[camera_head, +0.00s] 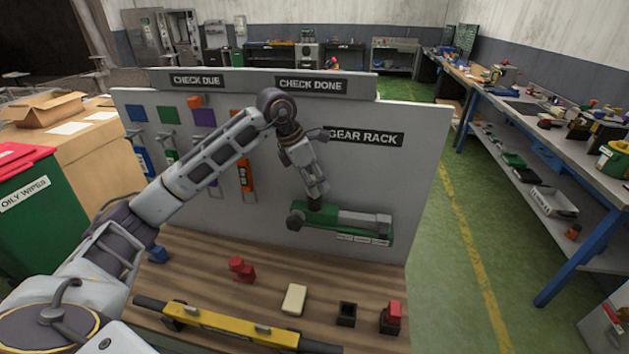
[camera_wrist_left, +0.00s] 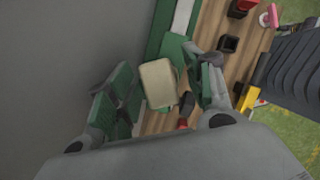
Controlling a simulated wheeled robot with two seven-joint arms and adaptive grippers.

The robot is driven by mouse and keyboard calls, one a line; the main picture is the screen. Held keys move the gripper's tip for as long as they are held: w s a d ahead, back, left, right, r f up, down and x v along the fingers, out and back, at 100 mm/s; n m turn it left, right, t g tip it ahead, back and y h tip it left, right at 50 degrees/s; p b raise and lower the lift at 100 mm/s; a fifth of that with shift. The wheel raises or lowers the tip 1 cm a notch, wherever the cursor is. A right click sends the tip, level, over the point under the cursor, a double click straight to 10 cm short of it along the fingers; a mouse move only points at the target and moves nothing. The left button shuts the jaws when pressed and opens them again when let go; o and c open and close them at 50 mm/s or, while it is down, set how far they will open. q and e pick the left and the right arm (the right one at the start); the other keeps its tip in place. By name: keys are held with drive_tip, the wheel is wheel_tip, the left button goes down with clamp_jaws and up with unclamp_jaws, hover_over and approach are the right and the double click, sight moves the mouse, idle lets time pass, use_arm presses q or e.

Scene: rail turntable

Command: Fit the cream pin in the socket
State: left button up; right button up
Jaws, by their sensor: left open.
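The cream pin (camera_head: 294,299), a pale rounded block, lies on the wooden bench. In the left wrist view the cream pin (camera_wrist_left: 158,83) shows between the spread fingers. My left gripper (camera_head: 312,200) is open and empty. It hangs above and behind the pin, in front of the grey panel, clear of the pin. A dark, square, open-topped socket (camera_head: 346,314) stands right of the pin. The socket (camera_wrist_left: 229,44) is also in the left wrist view, up and right of the pin. It looks empty. My right gripper is not in view.
A red piece (camera_head: 393,311) sits in another dark holder at right. Another red piece (camera_head: 241,268) stands left of the pin. A yellow bar (camera_head: 230,327) runs along the front. A green fixture (camera_head: 345,230) on the upright panel (camera_head: 420,160) is close to my gripper.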

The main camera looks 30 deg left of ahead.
use_arm(q)
drive_tip(key=v, duration=1.2)
idle(1.5)
